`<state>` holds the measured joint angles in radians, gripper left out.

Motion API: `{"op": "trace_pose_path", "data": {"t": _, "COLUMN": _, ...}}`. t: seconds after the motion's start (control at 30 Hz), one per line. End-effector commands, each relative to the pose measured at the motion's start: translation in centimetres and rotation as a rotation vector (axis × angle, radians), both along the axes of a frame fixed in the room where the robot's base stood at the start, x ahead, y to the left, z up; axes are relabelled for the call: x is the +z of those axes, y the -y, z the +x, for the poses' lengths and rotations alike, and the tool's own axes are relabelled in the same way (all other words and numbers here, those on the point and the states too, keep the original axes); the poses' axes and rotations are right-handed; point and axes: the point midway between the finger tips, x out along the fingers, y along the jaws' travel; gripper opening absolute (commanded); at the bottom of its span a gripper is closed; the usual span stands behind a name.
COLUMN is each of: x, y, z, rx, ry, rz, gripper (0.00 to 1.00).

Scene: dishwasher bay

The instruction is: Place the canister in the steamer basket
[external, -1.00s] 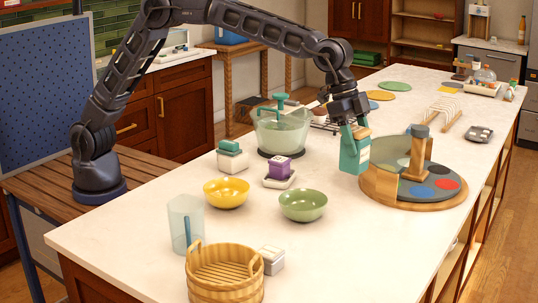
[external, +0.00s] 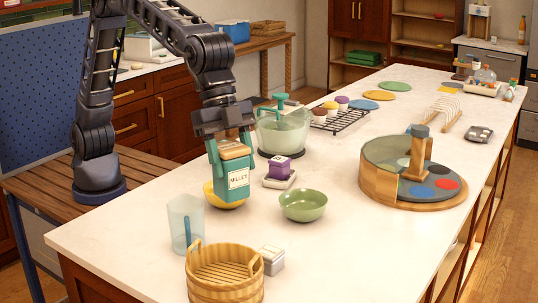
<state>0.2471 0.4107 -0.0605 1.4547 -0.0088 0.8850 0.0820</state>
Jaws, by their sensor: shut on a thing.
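The canister (external: 238,182) is teal with a wooden lid and a label that reads MILLET. My gripper (external: 231,145) is shut on the canister near its top and holds it upright. In the picture it covers most of the yellow bowl (external: 213,197); whether it is clear of the bowl cannot be told.
A clear tumbler (external: 185,218) with a blue stick stands left of the basket. A small white box (external: 272,260) sits close on its right. A green bowl (external: 303,205) and a purple box (external: 280,168) are right of the canister. The counter's front right is bare.

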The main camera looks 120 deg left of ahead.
Motion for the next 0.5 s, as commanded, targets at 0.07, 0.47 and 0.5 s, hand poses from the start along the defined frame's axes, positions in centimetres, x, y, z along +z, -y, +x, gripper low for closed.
{"op": "trace_pose_path", "data": {"t": 0.07, "x": 0.1, "y": 1.2, "z": -0.7, "rx": -0.011, "ry": 0.0, "rz": 0.0, "gripper": 0.24}}
{"op": "trace_pose_path", "data": {"t": 0.47, "x": -5.4, "y": 2.0, "z": -1.3, "rx": -0.017, "ry": -0.003, "rz": 0.001, "gripper": 0.24}}
{"op": "trace_pose_path", "data": {"t": 0.5, "x": -6.3, "y": 2.0, "z": -1.3, "rx": -0.017, "ry": -0.002, "rz": 0.0, "gripper": 0.24}}
